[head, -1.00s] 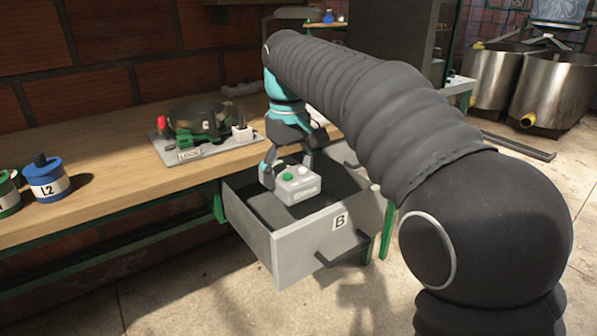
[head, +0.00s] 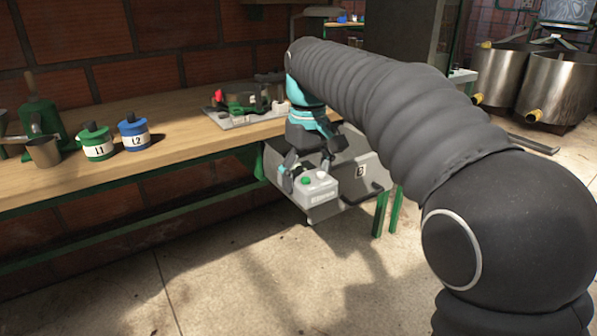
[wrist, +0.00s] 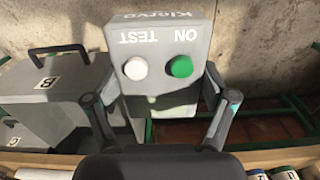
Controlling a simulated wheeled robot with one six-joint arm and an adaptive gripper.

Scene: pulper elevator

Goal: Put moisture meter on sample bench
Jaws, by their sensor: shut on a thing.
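The moisture meter (head: 318,189) is a light grey box with a green and a white button. In the wrist view my gripper (wrist: 160,95) has one finger on each side of the meter (wrist: 155,42), and the words ON and TEST show upside down. A long wooden bench (head: 190,142) runs along the brick wall, above and left of the meter. I see no label naming it.
On the bench stand a green L1 pot (head: 97,143), a blue L2 pot (head: 134,133), a metal cup (head: 43,152) and a plate with a dark round device (head: 240,105). Bare wood lies between the L2 pot and that plate. Steel tanks (head: 555,88) stand at the right.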

